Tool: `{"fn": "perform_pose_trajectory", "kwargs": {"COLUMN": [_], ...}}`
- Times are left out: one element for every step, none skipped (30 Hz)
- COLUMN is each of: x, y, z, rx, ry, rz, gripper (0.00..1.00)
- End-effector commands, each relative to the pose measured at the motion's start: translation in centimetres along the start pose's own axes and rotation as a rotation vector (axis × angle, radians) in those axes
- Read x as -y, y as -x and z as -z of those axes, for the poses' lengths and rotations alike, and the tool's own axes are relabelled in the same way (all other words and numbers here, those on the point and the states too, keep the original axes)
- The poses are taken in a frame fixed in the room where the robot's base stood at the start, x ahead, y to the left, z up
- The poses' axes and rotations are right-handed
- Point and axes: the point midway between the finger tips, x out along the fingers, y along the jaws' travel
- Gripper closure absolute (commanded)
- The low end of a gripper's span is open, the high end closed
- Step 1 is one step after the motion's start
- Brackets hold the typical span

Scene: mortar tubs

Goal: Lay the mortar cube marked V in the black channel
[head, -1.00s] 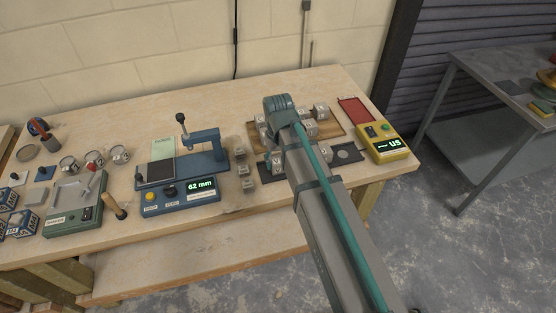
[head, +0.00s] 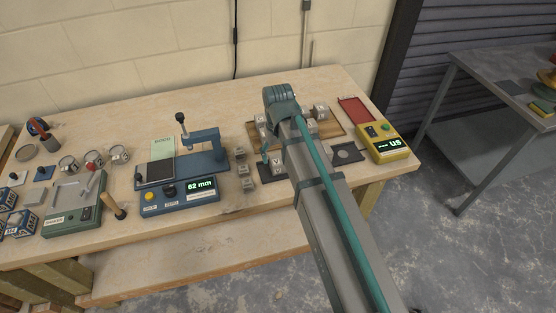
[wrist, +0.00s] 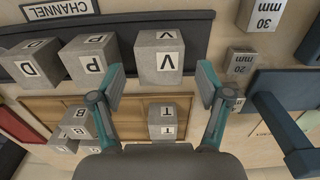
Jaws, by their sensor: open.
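The grey mortar cube marked V (wrist: 165,58) sits at one end of the black channel (wrist: 193,40) in the wrist view, beside the cube marked P (wrist: 88,60). The cube marked D (wrist: 32,65) is further left. In the head view the V cube (head: 277,169) shows at the left end of the channel (head: 348,154), beside my arm. My gripper (wrist: 160,83) is open. Its fingertips are apart on either side of the V cube's near edge, with visible space to the cube. My arm hides most of the gripper in the head view.
A wooden board (head: 331,129) behind the channel holds cubes, including one marked T (wrist: 161,118) and one marked B (wrist: 76,118). Several gauge blocks (wrist: 257,38) stand beside the channel. A blue measuring device (head: 180,197) reads 62 mm. A yellow meter (head: 383,143) stands right.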

Motion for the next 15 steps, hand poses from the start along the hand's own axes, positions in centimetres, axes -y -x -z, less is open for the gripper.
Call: {"fn": "perform_pose_trajectory", "kwargs": {"x": [0.0,0.0,0.0,0.0,0.0,0.0,0.0,0.0,0.0,0.0,0.0,0.0,0.0,0.0,0.0], "y": [0.8,1.3,2.0,2.5,3.0,3.7,4.2,4.7,5.3,5.8,6.2,6.7,7.1,7.4,7.8], "z": [0.1,0.1,0.2,0.2,0.1,0.2,0.2,0.2,0.2,0.1,0.1,0.1,0.2,0.1,0.1], "rx": [-0.004,-0.003,-0.004,-0.004,-0.003,-0.004,-0.003,-0.003,-0.003,-0.003,-0.002,-0.003,-0.003,-0.002,-0.001], "ry": [0.0,0.0,0.0,0.0,0.0,0.0,0.0,0.0,0.0,0.0,0.0,0.0,0.0,0.0,0.0], "rz": [0.0,0.0,0.0,0.0,0.0,0.0,0.0,0.0,0.0,0.0,0.0,0.0,0.0,0.0,0.0], "gripper": [0.23,0.23,0.23,0.23,0.23,0.23,0.23,0.23,0.23,0.23,0.23,0.23,0.23,0.23,0.23]}}
